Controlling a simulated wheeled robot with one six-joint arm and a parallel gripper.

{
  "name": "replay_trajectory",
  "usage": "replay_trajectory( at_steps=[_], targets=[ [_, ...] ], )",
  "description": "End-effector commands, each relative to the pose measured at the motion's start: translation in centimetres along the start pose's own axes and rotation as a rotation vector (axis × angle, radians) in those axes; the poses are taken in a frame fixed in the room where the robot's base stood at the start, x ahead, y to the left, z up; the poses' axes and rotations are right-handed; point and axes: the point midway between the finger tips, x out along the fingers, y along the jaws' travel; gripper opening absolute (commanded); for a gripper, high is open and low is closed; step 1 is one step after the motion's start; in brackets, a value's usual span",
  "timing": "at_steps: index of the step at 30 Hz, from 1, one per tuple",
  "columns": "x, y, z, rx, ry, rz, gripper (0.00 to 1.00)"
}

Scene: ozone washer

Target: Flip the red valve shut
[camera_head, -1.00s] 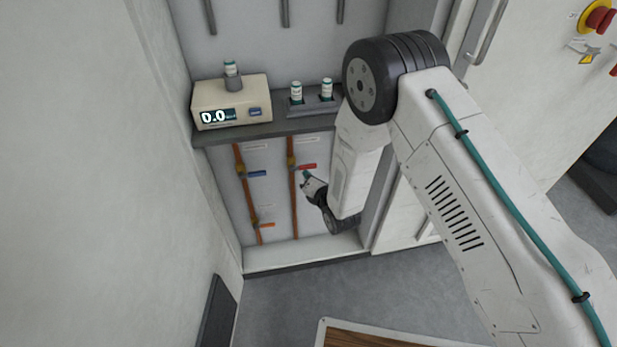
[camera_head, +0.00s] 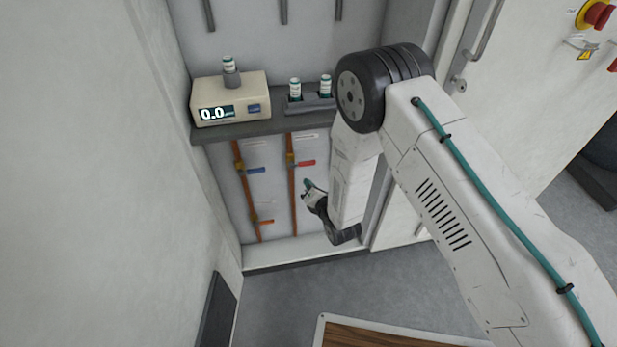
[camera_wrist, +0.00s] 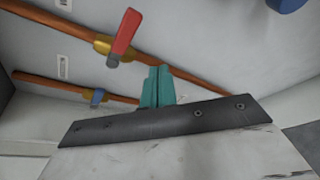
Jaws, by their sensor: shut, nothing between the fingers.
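The red valve (camera_head: 306,163) is a red lever on a brass body on the right-hand copper pipe (camera_head: 293,205), low in the cabinet. Its lever lies across the upright pipe, pointing right. In the wrist view the red lever (camera_wrist: 124,33) also stands across its pipe, beyond my fingertips and up to their left. My gripper (camera_head: 308,185) is shut and empty, just below the lever in the head view. Its teal fingers (camera_wrist: 157,86) are together in the wrist view and show a gap from the lever.
A blue lever (camera_head: 256,170) and an orange lever (camera_head: 265,221) sit on the left-hand pipe (camera_head: 244,185). Above is a dark shelf (camera_head: 235,131) with a display box (camera_head: 230,98) and small vials (camera_head: 295,88). The cabinet's left wall is close to the pipes.

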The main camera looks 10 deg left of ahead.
Motion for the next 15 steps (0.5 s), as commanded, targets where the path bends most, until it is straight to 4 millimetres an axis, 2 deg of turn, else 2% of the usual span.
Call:
replay_trajectory(
  at_steps=[3,9,15],
  targets=[
    [-2.5,0.5,-0.3,0.0,0.002,-0.004,0.0],
    [-5.7,1.2,-0.7,0.0,0.004,-0.003,0.0],
    [-6.9,1.5,-0.7,0.0,0.001,-0.003,0.0]
  ],
)
